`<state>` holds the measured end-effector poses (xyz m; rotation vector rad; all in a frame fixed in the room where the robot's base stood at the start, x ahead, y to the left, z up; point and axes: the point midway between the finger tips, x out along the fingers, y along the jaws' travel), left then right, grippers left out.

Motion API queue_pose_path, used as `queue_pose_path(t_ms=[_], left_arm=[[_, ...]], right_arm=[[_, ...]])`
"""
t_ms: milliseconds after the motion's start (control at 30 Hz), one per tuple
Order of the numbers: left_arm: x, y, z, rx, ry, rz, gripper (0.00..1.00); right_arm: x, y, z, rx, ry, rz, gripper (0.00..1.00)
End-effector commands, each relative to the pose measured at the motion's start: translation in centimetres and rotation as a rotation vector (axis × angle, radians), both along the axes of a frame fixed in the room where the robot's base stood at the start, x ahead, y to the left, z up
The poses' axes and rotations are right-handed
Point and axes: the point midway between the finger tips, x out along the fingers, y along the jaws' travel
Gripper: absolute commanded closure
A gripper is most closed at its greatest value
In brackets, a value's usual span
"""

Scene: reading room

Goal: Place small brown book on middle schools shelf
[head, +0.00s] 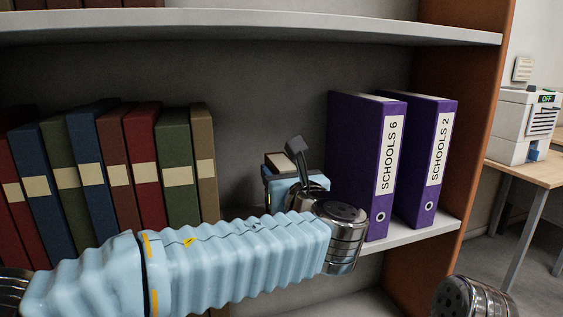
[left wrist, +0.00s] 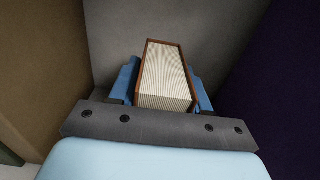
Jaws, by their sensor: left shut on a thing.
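The small brown book (left wrist: 165,75) shows in the left wrist view with its cream page edges toward the camera and thin brown covers around them. My left gripper (left wrist: 166,88) is shut on it, with a blue finger on either side. In the head view, the brown book (head: 277,161) shows only in part behind my left gripper (head: 288,180). The gripper is in the gap on the middle shelf (head: 420,232), between the row of books and the purple binders. Whether the book touches the shelf is hidden. The fingers of my right gripper are not in view.
Purple binders labelled SCHOOLS 6 (head: 360,165) and SCHOOLS 2 (head: 432,160) stand just right of the gripper. A brown-grey book (head: 204,160) ends the row at left. An upper shelf board (head: 250,25) runs above. A printer (head: 522,125) stands on a table at far right.

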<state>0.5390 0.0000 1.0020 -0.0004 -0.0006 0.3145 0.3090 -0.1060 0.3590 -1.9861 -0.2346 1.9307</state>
Motion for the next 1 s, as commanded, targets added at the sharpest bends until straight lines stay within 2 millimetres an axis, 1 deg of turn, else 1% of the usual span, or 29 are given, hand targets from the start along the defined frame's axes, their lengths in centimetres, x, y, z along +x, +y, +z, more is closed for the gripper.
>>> queue_pose_path(t_ms=[467, 1000], left_arm=[[0.0, 0.0, -0.3, 0.000, -0.001, 0.000, 0.99], [0.0, 0.0, -1.3, 0.000, -0.001, 0.000, 0.99]], right_arm=[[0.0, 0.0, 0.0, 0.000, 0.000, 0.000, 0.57], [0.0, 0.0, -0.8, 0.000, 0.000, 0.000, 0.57]])
